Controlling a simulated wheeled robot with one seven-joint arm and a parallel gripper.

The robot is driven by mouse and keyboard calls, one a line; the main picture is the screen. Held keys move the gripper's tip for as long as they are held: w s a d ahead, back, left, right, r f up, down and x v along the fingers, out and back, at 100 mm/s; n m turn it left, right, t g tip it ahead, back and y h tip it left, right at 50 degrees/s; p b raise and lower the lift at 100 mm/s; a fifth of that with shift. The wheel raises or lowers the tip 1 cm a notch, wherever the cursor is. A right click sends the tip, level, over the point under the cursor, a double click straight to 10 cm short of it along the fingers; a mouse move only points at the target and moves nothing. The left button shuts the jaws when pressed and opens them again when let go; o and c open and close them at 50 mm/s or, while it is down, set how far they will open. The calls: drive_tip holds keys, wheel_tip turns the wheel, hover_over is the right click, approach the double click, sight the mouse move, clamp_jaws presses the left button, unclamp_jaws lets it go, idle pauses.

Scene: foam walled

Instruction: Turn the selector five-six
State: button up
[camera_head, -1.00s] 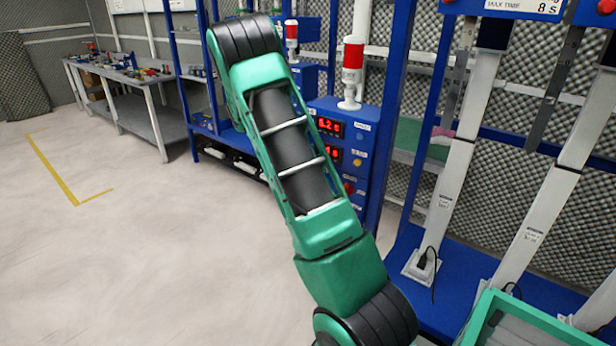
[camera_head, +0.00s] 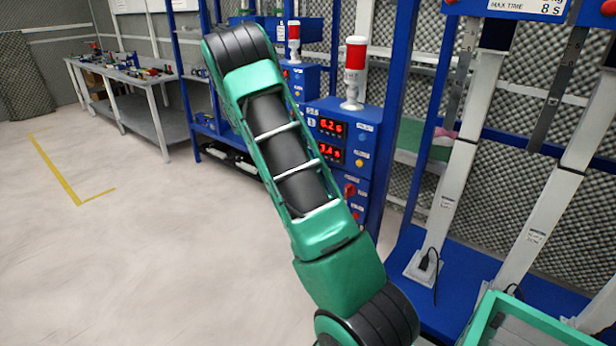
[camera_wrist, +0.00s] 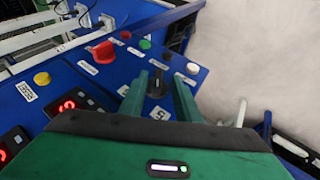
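In the wrist view, a black selector knob (camera_wrist: 157,83) stands on the sloping blue panel (camera_wrist: 75,95), with a white label just below it whose print I cannot read surely. My gripper (camera_wrist: 161,80) has its two green fingers apart, one on each side of the knob. I see space between the fingers and the knob, and cannot tell whether either touches. In the head view, the blue control box (camera_head: 370,117) stands behind my green arm, which hides my gripper and the selector.
A red knob (camera_wrist: 103,52), a yellow button (camera_wrist: 41,78), a green button (camera_wrist: 145,44) and a white button (camera_wrist: 192,68) are on the same panel. A red-topped signal lamp (camera_head: 355,55) stands on the box. Open floor (camera_head: 150,260) lies to the left.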

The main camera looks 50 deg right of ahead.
drive_tip(key=v, duration=1)
drive_tip(key=shift+w+a+r, duration=0.2)
drive_tip(key=shift+w+r, duration=0.05)
drive_tip(key=shift+r, duration=0.05)
